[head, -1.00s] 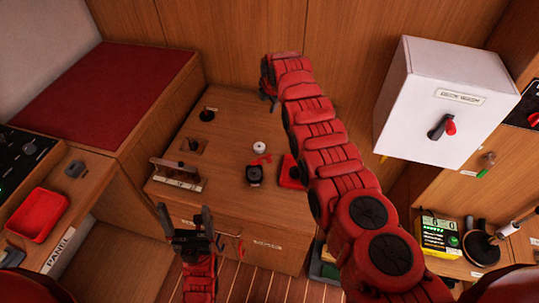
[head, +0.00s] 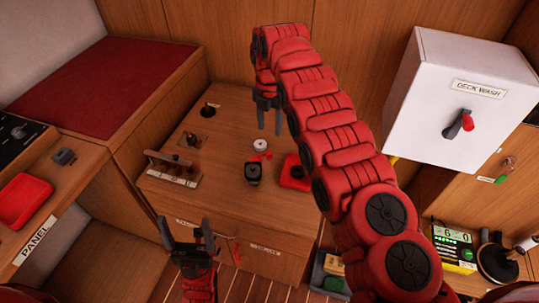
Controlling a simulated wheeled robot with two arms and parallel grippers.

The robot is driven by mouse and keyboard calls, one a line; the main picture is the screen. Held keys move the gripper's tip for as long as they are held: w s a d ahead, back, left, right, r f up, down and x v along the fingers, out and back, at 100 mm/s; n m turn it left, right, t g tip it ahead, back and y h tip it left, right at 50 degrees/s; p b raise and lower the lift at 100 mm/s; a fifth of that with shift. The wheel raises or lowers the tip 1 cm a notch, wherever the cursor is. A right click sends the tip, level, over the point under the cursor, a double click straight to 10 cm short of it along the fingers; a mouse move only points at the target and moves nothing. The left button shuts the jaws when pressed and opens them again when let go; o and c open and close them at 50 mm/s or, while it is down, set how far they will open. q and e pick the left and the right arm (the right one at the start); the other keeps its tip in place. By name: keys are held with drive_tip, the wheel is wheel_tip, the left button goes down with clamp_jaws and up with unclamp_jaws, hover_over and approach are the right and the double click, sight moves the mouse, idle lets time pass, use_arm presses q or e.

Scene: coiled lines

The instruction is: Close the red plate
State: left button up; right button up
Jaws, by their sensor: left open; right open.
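A red plate (head: 290,180) with a dark part on it lies on the wooden cabinet top. Its right side is partly hidden behind my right arm, and I cannot tell how far open it stands. My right gripper (head: 268,130) points down, open and empty, over the cabinet top behind the plate and apart from it. My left gripper (head: 187,232) is open and empty, low in front of the cabinet, far from the plate.
Near the plate stand a black knob (head: 253,173), a white round knob (head: 260,145) and a small red lever. A switch strip (head: 173,169) lies to the left. A white box (head: 447,103) hangs at right. A red tray (head: 20,201) sits at far left.

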sight(269, 152)
wheel_tip(269, 152, down, 9)
drive_tip(key=shift+a+r+p, duration=0.1)
drive_tip(key=shift+p, duration=0.2)
drive_tip(key=shift+f, duration=0.4)
clamp_jaws()
